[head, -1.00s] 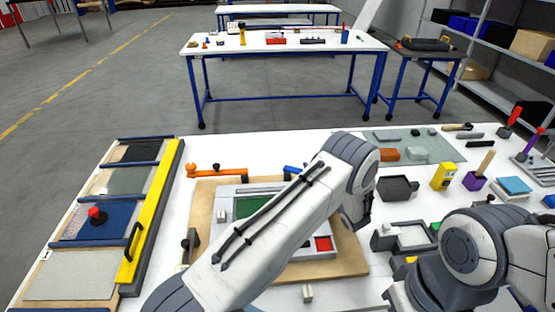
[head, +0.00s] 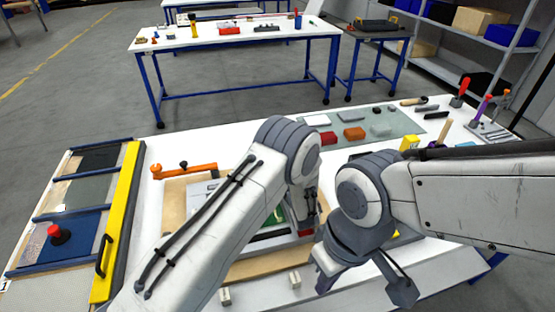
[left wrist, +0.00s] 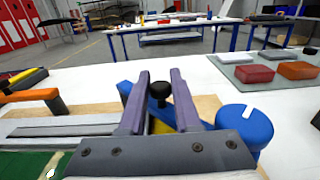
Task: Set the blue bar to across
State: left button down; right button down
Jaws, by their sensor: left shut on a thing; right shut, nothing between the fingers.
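The blue bar (left wrist: 245,125) shows in the left wrist view, with a round blue end at right and a blue length behind my fingers. A black knob (left wrist: 158,92) stands between the purple fingers of my left gripper (left wrist: 160,82), which is shut on the bar, apparently at this knob. The fingers hide much of the bar, so its exact angle is unclear. In the head view my left arm hides the bar. My right gripper (head: 325,280) is shut and empty near the table's front edge, partly hidden by its own wrist.
A yellow rail (head: 120,215) with a black handle stands further left. Red and orange blocks (head: 353,133) lie on a grey mat at the back right.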

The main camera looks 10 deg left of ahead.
pick_arm(q)
jog(key=c, duration=0.6)
grip_release()
jog(key=shift+d, duration=0.1)
jog(key=b+v, duration=0.2)
jog(key=v, duration=0.7)
jog(key=shift+s+f+b, duration=0.1)
jog(key=shift+s+b, duration=0.15)
jog(key=shift+b, duration=0.15)
jog(key=shift+s+d, duration=0.15)
jog(key=shift+s, duration=0.3)
jog(key=shift+c, duration=0.4)
